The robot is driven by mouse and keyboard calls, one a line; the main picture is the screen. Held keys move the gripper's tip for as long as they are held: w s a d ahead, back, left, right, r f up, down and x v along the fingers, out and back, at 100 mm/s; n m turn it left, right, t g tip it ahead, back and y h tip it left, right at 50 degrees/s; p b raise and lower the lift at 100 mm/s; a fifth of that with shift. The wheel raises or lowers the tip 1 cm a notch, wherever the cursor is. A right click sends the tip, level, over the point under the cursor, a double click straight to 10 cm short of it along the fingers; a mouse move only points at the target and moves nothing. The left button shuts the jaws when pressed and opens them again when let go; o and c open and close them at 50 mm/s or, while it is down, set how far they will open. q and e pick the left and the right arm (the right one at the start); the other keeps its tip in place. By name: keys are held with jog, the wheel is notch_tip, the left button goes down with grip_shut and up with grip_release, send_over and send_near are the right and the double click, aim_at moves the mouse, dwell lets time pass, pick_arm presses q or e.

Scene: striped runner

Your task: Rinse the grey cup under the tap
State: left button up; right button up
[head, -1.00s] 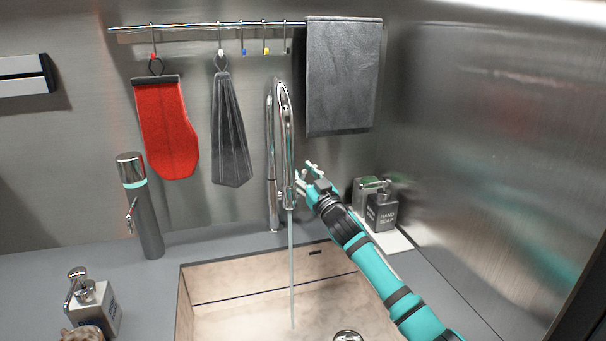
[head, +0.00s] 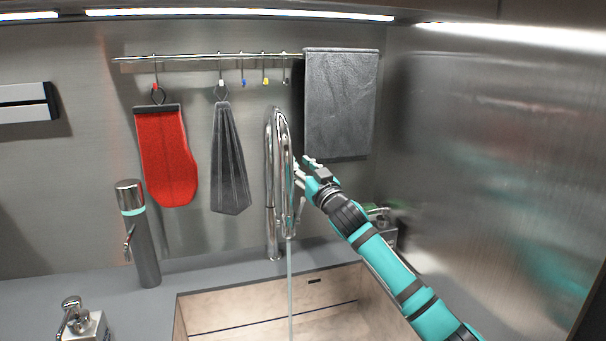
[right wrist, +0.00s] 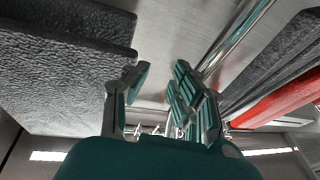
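The chrome tap (head: 271,190) stands at the back of the sink (head: 245,300), and a stream of water (head: 290,300) runs from it into the basin. My right gripper (head: 303,168) is raised just right of the tap's spout; whether it touches the tap is unclear. In the right wrist view its fingers (right wrist: 158,98) are apart with nothing between them, and a chrome tube of the tap (right wrist: 236,38) shows beyond them. The grey cup is not visible in either view. My left gripper is out of view.
A grey towel (head: 340,105), a red mitt (head: 166,158) and a dark grey cloth (head: 230,165) hang from the rail. A steel dispenser (head: 143,240) stands left of the sink, a soap bottle (head: 85,326) nearer. Items behind my right arm are mostly hidden. A steel wall bounds the right.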

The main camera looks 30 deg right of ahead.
jog(key=shift+s+d+f+m, duration=0.15)
jog(key=shift+d+f+m, duration=0.1)
jog(key=shift+m, duration=0.25)
jog(key=shift+c, duration=1.1)
jog(key=s+f+m+p, duration=0.1)
jog(key=m, duration=0.1)
jog(key=s+d+f+m+g+p, duration=0.1)
jog(key=f+m, duration=0.1)
jog(key=m, duration=0.1)
jog(key=s+d+f+m+g+p, duration=0.1)
jog(key=f+m+p, duration=0.1)
jog(key=m, duration=0.1)
jog(key=shift+s+d, duration=0.25)
jog(key=shift+s, duration=0.1)
grip_shut()
jog(key=m+g+y+p, duration=0.35)
jog(key=m+p, duration=0.35)
jog(key=m, duration=1.4)
send_near(300, 212)
jog(key=shift+m+g, duration=0.35)
jog(key=shift+m, duration=0.05)
jog(key=shift+r+p+x, duration=0.15)
jog(key=shift+p+x, duration=0.35)
jog(key=shift+x, duration=0.65)
jog(key=shift+r+p+x, duration=0.2)
jog(key=shift+p+x, duration=0.3)
jog(key=shift+x, duration=0.6)
